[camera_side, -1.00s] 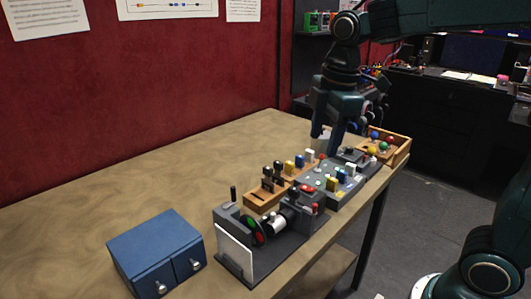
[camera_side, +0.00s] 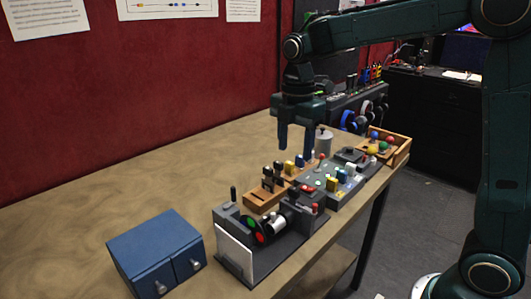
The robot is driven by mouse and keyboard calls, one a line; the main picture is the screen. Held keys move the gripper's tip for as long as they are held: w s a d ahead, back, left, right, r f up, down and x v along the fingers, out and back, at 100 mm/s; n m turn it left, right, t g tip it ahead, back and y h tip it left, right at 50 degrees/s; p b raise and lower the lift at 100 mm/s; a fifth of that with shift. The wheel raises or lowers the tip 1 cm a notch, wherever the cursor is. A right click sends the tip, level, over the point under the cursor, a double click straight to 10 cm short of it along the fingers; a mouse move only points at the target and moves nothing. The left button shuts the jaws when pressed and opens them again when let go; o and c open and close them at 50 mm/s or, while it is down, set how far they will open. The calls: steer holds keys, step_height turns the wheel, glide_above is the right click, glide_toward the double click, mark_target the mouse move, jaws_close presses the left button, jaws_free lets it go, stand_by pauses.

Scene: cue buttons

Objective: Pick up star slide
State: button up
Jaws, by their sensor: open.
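My gripper (camera_side: 295,150) is open and empty, pointing down above the far end of the wooden racks. Several dark upright pieces, perhaps slides (camera_side: 268,180), stand in a wooden block (camera_side: 262,202) below and left of my gripper. Their markings are too small to read, so I cannot tell which one is the star slide. A grey apparatus (camera_side: 262,262) with a white panel (camera_side: 234,252), a red and green disc (camera_side: 260,232) and a silver cylinder (camera_side: 276,224) stands in front of the block.
A grey button panel (camera_side: 330,186) with coloured blocks lies to the right. A wooden tray (camera_side: 400,154) of coloured balls sits beyond it, and a metal canister (camera_side: 323,141) stands behind. A blue drawer box (camera_side: 155,245) is at front left. The table's left side (camera_side: 120,195) is clear.

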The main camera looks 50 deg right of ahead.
mark_target(294, 188)
steer(key=shift+f, duration=3.6)
steer(key=shift+s+f, duration=0.2)
steer(key=shift+f, duration=2.4)
steer(key=c, duration=1.1)
